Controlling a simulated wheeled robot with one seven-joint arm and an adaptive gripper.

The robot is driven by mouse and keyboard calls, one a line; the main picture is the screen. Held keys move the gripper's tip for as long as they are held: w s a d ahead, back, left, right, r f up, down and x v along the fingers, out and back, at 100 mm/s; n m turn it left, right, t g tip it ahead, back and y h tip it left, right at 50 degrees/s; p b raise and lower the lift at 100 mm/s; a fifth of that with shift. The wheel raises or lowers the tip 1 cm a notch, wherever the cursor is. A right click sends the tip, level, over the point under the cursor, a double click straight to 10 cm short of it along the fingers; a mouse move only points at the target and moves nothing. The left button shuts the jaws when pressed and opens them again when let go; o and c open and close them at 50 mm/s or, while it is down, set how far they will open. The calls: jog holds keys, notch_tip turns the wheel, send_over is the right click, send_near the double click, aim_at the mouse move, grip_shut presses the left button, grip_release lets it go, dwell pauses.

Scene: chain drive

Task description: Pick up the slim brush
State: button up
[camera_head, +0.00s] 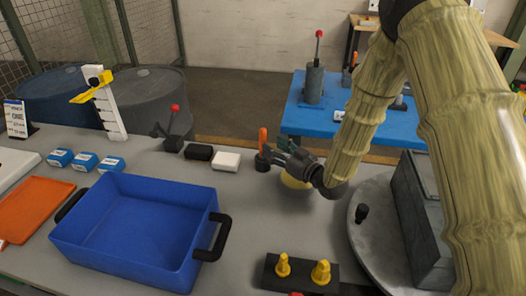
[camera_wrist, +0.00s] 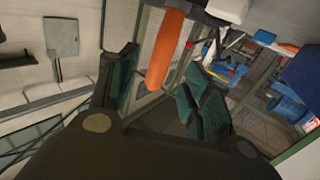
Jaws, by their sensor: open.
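An upright orange handle (camera_head: 263,137), which looks like the slim brush, stands in a small dark base (camera_head: 262,160) on the grey table in the head view. My gripper (camera_head: 280,149) is open just to the right of the handle, roughly level with it. In the wrist view the orange handle (camera_wrist: 166,45) shows between and beyond the green-padded fingers of my gripper (camera_wrist: 157,92). I cannot tell whether a finger touches it. The brush's lower end is hidden.
A blue bin (camera_head: 130,235) stands at front left. A white block (camera_head: 227,161) and a black block (camera_head: 198,152) lie left of the handle. A yellow round thing (camera_head: 293,182) is partly hidden under my gripper. A grey turntable (camera_head: 360,237) is at right.

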aim_at(263, 140)
jog(key=shift+p+x, duration=0.65)
jog(key=shift+x, duration=2.4)
grip_shut()
